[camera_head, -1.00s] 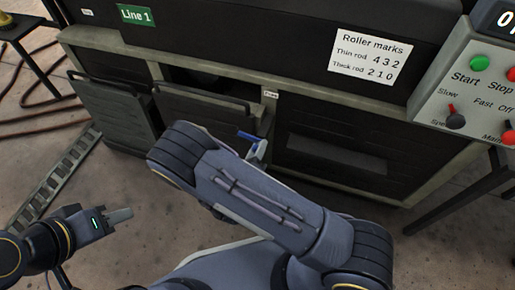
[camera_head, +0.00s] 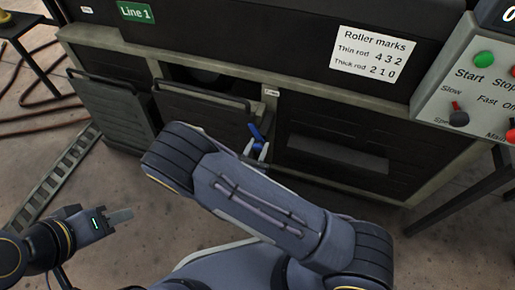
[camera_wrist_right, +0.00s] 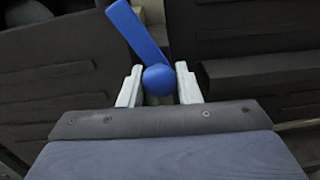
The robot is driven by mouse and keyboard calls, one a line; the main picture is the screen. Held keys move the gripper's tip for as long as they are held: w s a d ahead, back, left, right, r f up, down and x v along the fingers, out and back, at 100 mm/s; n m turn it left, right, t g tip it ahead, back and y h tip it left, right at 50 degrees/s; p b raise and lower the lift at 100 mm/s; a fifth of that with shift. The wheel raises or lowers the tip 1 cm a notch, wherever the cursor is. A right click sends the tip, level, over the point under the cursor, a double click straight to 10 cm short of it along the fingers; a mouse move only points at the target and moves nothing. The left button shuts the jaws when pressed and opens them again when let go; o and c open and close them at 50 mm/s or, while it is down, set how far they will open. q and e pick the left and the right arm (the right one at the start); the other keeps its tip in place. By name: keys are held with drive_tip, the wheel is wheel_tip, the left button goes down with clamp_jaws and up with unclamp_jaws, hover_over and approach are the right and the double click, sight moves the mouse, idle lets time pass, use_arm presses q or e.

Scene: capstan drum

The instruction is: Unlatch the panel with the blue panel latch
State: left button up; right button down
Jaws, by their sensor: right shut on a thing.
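The blue panel latch (camera_head: 256,133) sits on the narrow post between the middle panel (camera_head: 205,110) and the right-hand panel (camera_head: 340,145) of the machine front. In the right wrist view its blue lever (camera_wrist_right: 138,30) slants up and left from a round blue hub (camera_wrist_right: 159,79). My right gripper (camera_head: 256,152) is shut on the latch, with the hub between its two pale fingers in the right wrist view (camera_wrist_right: 159,88). My left gripper (camera_head: 121,216) hangs empty over the floor at lower left; its finger gap cannot be made out.
A left panel (camera_head: 115,105) tilts outward beside the middle one. A control box (camera_head: 465,85) stands at the right. A ladder-like metal track (camera_head: 60,175) and red hoses lie on the floor at left. My right arm covers the centre foreground.

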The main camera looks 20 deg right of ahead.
use_arm(q)
drive_tip(key=shift+f+b, duration=0.8)
drive_tip(key=shift+f, duration=0.15)
use_arm(e)
drive_tip(key=m, duration=0.4)
drive_tip(key=shift+m, duration=0.4)
drive_tip(key=c, duration=1.1)
unclamp_jaws()
drive_tip(key=shift+a, duration=0.1)
